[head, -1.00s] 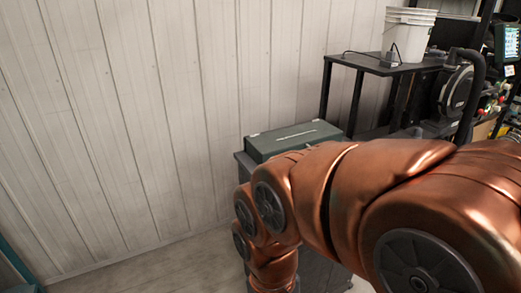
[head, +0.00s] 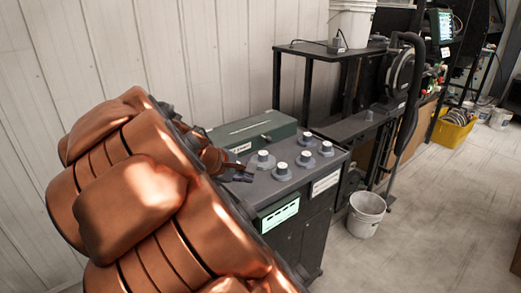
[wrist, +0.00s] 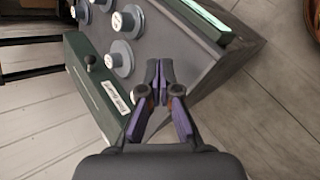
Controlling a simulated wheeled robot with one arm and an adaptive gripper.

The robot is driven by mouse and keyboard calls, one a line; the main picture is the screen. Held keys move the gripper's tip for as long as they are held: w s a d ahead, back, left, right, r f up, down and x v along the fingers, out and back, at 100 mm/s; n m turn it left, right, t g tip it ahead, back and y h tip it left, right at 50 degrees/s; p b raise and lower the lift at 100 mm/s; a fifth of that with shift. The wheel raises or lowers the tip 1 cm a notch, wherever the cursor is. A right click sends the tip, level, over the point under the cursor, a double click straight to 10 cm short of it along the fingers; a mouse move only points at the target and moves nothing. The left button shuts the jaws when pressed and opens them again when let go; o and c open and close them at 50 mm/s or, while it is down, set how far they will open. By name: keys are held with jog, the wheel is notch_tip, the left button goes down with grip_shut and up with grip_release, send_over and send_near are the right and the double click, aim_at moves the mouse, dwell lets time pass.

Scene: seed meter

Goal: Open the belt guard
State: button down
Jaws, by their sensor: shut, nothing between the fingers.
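A long dark green cover (head: 250,129), which I take to be the belt guard, lies along the wall side of the grey cabinet top. It looks shut. In the wrist view the green cover (wrist: 82,68) has a white label (wrist: 116,96) and a dark ball knob (wrist: 89,60). My gripper (head: 246,174) is over the near left part of the cabinet top, in front of the cover. In the wrist view my gripper (wrist: 159,76) is shut and empty, to the right of the label and apart from the cover. My arm hides part of the cabinet's left side.
Several round dials (head: 283,169) stand on the cabinet top (head: 318,149) beside the cover. A lit green display (head: 280,213) is on the front. A black shelf stand (head: 300,49) and a white bucket (head: 366,213) are to the right. Floor at the right is open.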

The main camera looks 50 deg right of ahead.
jog(key=w+d+n+h, duration=0.1)
jog(key=w+d, duration=0.1)
jog(key=d, duration=0.1)
jog(key=w+d+n+h+b, duration=0.1)
jog(key=w+d, duration=0.1)
jog(key=d, duration=0.1)
jog(key=w+d+n+h, duration=0.1)
jog(key=w+d+n, duration=0.1)
jog(key=d, duration=0.1)
jog(key=shift+w+d+f, duration=0.1)
jog(key=shift+w+d, duration=0.05)
jog(key=shift+d, duration=0.25)
jog(key=w+d+n, duration=0.1)
jog(key=w, duration=0.1)
jog(key=w+d+f+n+h, duration=0.1)
jog(key=d, duration=0.1)
jog(key=w+d+f+n+t+b, duration=0.1)
jog(key=w+d+n, duration=0.1)
jog(key=shift+w+d+f+h, duration=0.15)
jog(key=shift+w+h, duration=0.2)
jog(key=shift+h, duration=0.05)
send_near(262, 144)
jog(key=s+d, duration=0.1)
jog(key=d, duration=0.2)
jog(key=s+d+f, duration=0.1)
jog(key=shift+s+d+f, duration=0.1)
jog(key=shift+s+d, duration=0.1)
jog(key=shift+s, duration=0.1)
jog(key=shift+x, duration=0.95)
jog(key=shift+w, duration=0.15)
